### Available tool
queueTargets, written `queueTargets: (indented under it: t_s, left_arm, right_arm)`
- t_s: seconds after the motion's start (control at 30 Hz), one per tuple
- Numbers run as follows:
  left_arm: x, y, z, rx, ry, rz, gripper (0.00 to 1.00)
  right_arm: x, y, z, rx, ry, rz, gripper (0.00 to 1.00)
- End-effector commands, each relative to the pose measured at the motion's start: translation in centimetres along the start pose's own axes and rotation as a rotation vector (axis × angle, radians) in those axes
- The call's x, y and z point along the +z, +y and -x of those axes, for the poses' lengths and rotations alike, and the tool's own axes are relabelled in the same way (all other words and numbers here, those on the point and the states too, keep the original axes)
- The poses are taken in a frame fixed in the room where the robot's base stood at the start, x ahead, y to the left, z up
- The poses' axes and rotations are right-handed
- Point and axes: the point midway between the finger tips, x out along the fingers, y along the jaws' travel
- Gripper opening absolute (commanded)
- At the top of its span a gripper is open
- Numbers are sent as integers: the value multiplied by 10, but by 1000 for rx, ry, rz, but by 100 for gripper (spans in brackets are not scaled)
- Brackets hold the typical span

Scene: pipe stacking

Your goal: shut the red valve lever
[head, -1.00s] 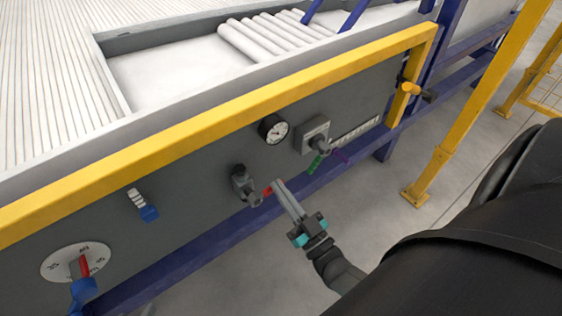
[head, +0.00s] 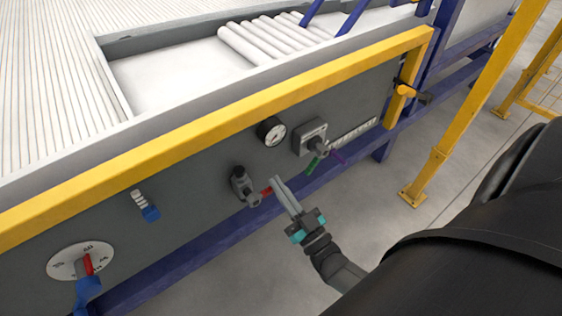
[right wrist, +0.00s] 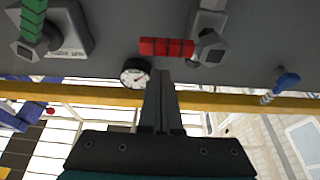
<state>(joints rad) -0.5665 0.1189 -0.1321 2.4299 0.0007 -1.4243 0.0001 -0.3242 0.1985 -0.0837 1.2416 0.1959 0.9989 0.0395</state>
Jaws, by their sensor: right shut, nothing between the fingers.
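The red valve lever (head: 266,191) sticks out sideways to the right from its grey valve (head: 244,186) on the dark panel. In the right wrist view the lever (right wrist: 166,47) lies level, extending left from the grey valve body (right wrist: 209,46). My right gripper (head: 276,181) is shut and empty. Its tips are close beside the lever's free end in the head view. In the right wrist view the shut fingers (right wrist: 161,72) end just below the lever's middle; I cannot tell whether they touch it. My left gripper is not in view.
A round gauge (head: 271,132) and a grey switch box with a green lever (head: 313,164) sit to the right on the panel. A yellow rail (head: 200,136) runs above.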

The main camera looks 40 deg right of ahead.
Motion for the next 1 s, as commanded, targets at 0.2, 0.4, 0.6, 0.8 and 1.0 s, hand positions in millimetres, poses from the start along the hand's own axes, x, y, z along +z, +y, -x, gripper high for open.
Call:
queueTargets:
  t_s: [0.2,0.4,0.6,0.8,1.0]
  left_arm:
    - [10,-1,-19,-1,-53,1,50]
    - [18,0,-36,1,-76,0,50]
    - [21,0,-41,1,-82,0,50]
    - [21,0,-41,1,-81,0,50]
    - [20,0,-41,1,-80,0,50]
  right_arm:
    - [-14,0,-13,-1,2,0,0]
    - [-16,0,8,0,-8,0,0]
    - [-16,1,52,0,-4,-1,0]
    - [-16,1,77,0,-1,-1,0]
    - [-17,1,84,-1,1,-1,0]
